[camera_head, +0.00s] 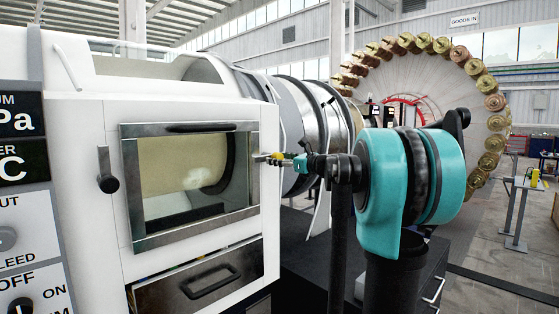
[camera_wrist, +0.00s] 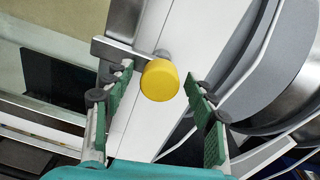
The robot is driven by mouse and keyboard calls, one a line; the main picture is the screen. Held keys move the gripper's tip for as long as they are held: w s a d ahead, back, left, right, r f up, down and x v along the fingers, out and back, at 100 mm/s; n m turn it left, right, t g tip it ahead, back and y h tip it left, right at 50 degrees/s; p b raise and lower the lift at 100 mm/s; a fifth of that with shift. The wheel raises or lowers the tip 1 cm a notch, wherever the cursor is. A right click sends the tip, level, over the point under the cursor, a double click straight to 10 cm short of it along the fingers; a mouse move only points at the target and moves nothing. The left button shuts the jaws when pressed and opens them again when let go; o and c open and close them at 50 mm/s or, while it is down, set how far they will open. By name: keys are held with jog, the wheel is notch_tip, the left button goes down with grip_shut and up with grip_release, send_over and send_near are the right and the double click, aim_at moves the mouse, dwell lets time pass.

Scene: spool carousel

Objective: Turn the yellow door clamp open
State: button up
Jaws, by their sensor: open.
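The yellow door clamp (camera_wrist: 160,80) has a round yellow knob on a grey metal bar. In the wrist view it lies between the fingers of my gripper (camera_wrist: 160,112), which are open on both sides of it with gaps. In the head view the clamp's bar (camera_head: 262,158) sits at the right edge of the framed glass door (camera_head: 190,180), and its yellow end is small there. My gripper (camera_head: 292,162) reaches it from the right. The bar lies across the door's edge. The door appears shut.
A black handle (camera_head: 107,170) is left of the door. A drawer (camera_head: 200,285) with a dark handle is below it. Grey ribbed metal rings (camera_wrist: 265,70) bulge close to my right finger. A large spool wheel (camera_head: 440,60) stands at the back right.

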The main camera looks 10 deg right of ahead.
grip_shut()
dwell(0.3)
jog(key=shift+m, duration=0.3)
jog(key=m, duration=0.8)
jog(key=shift+m, duration=0.4)
jog(key=m, duration=0.4)
jog(key=shift+m, duration=0.3)
jog(key=shift+m+t, duration=0.3)
jog(key=shift+m, duration=1.8)
